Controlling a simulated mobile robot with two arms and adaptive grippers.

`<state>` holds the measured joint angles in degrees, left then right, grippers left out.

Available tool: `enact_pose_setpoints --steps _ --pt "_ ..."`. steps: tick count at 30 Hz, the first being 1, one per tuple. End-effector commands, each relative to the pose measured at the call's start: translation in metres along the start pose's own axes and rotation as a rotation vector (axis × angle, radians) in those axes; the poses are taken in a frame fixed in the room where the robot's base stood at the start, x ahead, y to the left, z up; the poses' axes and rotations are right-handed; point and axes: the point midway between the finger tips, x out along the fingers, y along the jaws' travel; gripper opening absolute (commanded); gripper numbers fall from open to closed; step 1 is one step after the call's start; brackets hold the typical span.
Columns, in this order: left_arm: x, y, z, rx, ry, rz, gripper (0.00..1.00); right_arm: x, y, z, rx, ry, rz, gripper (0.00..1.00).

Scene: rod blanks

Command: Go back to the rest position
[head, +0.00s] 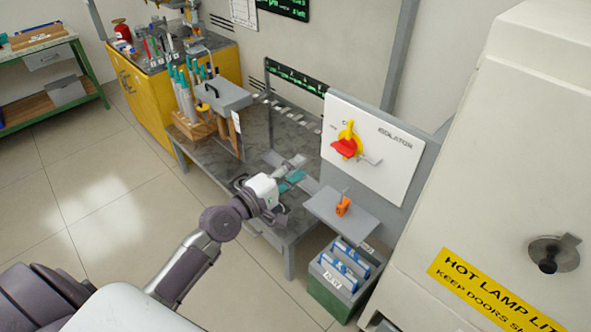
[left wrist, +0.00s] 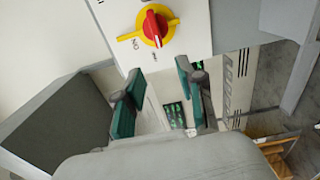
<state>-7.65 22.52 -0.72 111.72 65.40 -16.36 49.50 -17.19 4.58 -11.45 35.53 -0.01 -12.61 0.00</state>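My left gripper (head: 290,180) is above the grey bench, in front of the isolator panel. Its teal-padded fingers (left wrist: 155,100) stand apart in the left wrist view, with only background between them, so it is open and empty. The white isolator panel (head: 400,158) carries a red and yellow rotary switch (head: 347,145). The switch also shows beyond the fingers in the left wrist view (left wrist: 153,25), apart from them. My right gripper is in neither view.
A small grey shelf (head: 325,212) with an orange item (head: 342,206) is right of the gripper. Below is a green bin (head: 326,291) holding blue-and-white items. The bench (head: 296,225) bears a wooden rack of rods (head: 190,122). A large pale cabinet (head: 510,130) stands right. Floor at left is clear.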

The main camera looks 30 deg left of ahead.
Motion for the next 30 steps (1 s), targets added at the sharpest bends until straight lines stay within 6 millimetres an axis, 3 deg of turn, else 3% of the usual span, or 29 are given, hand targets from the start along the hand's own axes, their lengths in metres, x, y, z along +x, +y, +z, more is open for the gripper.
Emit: enact_pose_setpoints --steps 11,14,17,23,26,30 --pt "0.001 -0.001 0.0 0.002 0.001 -0.002 0.39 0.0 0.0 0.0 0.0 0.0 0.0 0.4" --pt "0.001 -0.019 -0.004 0.022 0.014 -0.032 0.39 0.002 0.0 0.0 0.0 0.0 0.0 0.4" --pt "-0.002 -0.064 -0.011 0.084 0.042 -0.112 0.39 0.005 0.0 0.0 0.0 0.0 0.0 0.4" --pt "-0.03 -0.209 -0.021 0.303 0.067 -0.392 0.39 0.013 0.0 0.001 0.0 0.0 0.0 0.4" --pt "-0.057 -0.281 -0.017 0.424 0.036 -0.539 0.39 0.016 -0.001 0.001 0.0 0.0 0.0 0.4" --pt "-0.109 -0.376 -0.001 0.589 -0.057 -0.739 0.39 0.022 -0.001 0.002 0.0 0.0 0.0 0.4"
